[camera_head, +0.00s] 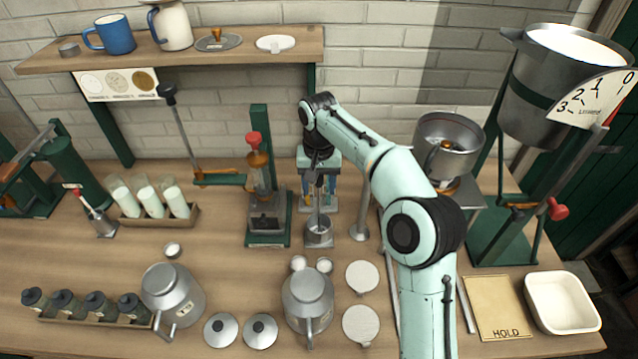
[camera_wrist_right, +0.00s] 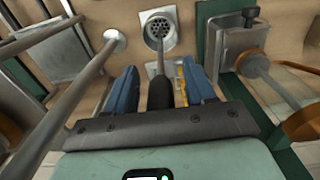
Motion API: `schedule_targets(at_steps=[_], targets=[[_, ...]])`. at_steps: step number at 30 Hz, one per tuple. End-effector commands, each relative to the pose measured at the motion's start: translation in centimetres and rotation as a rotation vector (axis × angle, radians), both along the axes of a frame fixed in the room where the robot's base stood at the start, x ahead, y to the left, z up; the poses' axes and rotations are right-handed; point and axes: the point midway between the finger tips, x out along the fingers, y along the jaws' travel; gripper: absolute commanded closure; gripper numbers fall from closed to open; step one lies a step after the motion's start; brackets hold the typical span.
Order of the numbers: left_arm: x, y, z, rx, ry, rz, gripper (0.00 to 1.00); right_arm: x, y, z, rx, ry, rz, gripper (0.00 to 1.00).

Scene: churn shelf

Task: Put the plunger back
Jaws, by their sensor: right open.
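The plunger (camera_wrist_right: 160,95) has a dark handle and a thin metal rod. In the right wrist view its handle lies between the two blue fingers of my right gripper (camera_wrist_right: 160,84), which is open around it. The rod runs down into a small metal cup (camera_wrist_right: 158,24) with a perforated round piece in it. In the head view my right gripper (camera_head: 319,180) points down above this cup (camera_head: 318,232), and the plunger stands about upright there. The gripper hides most of the handle. I cannot tell whether the fingers touch it. My left gripper is out of view.
A rod on a round foot (camera_head: 359,232) stands close right of the cup. A green-based press (camera_head: 268,222) stands close left. A lidded can (camera_head: 308,298) and pale discs (camera_head: 361,277) lie in front. A wooden shelf (camera_head: 230,57) hangs behind.

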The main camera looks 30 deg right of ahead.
Motion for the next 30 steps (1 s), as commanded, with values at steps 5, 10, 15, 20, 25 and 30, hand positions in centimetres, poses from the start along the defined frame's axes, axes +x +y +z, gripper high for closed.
schedule_targets(at_steps=[5, 10, 15, 20, 25, 30], targets=[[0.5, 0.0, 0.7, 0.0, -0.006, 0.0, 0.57, 0.1, 0.0, 1.8, -0.001, -0.003, 0.001, 0.46], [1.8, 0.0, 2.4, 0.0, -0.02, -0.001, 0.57, 0.2, 0.0, 5.7, 0.0, -0.008, 0.0, 0.46], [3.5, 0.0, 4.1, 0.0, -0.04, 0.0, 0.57, 0.3, 0.0, 9.6, 0.001, -0.009, 0.0, 0.46], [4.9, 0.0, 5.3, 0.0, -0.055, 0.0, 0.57, 0.2, 0.0, 12.2, 0.0, -0.007, 0.001, 0.46], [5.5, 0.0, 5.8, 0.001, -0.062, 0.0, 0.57, 0.1, 0.0, 13.4, 0.0, -0.004, 0.001, 0.46], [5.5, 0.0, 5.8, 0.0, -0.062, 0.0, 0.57, 0.0, 0.0, 13.4, 0.0, -0.001, 0.001, 0.46]])
